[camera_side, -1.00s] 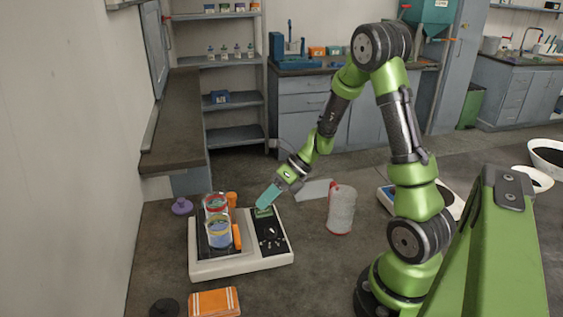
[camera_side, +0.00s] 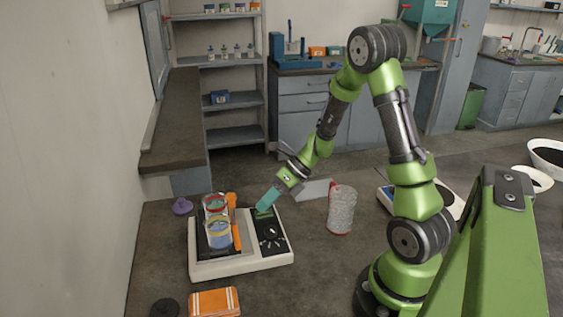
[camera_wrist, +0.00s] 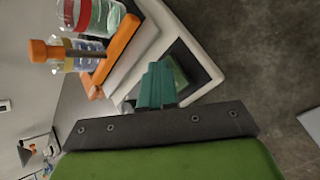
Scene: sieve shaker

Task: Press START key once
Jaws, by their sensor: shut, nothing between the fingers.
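The sieve shaker (camera_side: 208,268) is a low white machine with a dark control panel (camera_side: 271,243) on its right side. The panel carries a small green display and a round dark knob. I cannot make out the START key; it is too small or hidden behind my fingers. My gripper (camera_side: 262,209) is shut and empty, its teal fingers pointing down at the panel's far end, by the display. In the wrist view, the shut fingers (camera_wrist: 156,84) cover part of the panel, with the green display (camera_wrist: 179,70) just beside them. I cannot tell whether they touch the panel.
An orange box (camera_side: 214,302) lies in front. A wire-mesh cylinder (camera_side: 341,210) stands to the right. A purple knob-like piece (camera_side: 182,206) lies at left.

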